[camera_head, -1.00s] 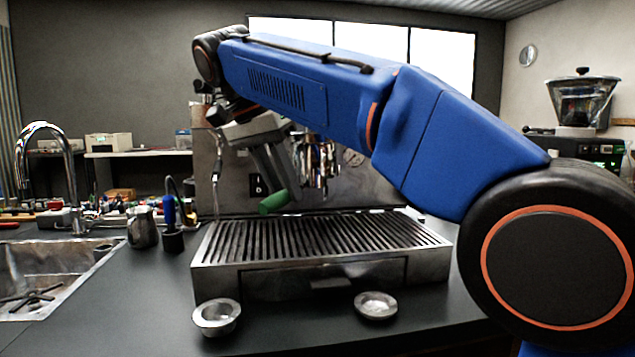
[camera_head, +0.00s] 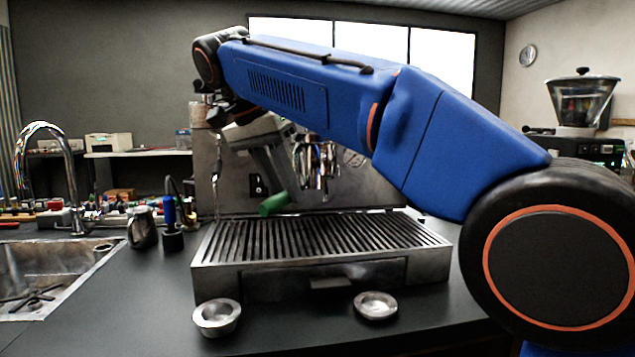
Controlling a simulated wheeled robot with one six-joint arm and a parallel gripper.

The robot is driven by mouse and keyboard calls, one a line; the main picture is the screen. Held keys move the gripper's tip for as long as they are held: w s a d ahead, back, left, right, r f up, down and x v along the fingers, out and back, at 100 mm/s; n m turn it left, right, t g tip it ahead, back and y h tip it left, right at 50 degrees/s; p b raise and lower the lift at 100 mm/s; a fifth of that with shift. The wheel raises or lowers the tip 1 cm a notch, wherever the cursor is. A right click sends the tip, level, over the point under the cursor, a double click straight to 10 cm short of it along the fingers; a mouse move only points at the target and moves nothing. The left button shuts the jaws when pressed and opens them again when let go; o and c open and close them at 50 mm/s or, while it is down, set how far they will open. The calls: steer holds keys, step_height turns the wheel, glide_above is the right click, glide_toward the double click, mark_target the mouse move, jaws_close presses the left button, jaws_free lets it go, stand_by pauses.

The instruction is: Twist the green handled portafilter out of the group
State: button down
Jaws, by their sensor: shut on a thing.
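The green handle (camera_head: 273,204) of the portafilter shows below my gripper, over the back left of the drip tray (camera_head: 320,264). My gripper (camera_head: 268,180) points down and is shut on the portafilter near this handle. The fingers hide the exact place of contact. The portafilter's head and the group it belongs to are hidden behind my blue arm, so I cannot tell how it sits there. The brewer's steel front (camera_head: 340,195) shows behind the gripper. Shiny metal parts (camera_head: 316,165) hang from the brewer to the right of the gripper.
Two small metal baskets (camera_head: 217,317) (camera_head: 376,305) lie on the counter before the drip tray. A steel pitcher (camera_head: 142,228) and a blue-handled tool (camera_head: 171,225) stand left of it. A sink with a tap (camera_head: 50,150) is at far left. A grinder (camera_head: 583,100) stands at back right.

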steer(key=shift+f, duration=0.35)
stand_by(0.3)
stand_by(0.9)
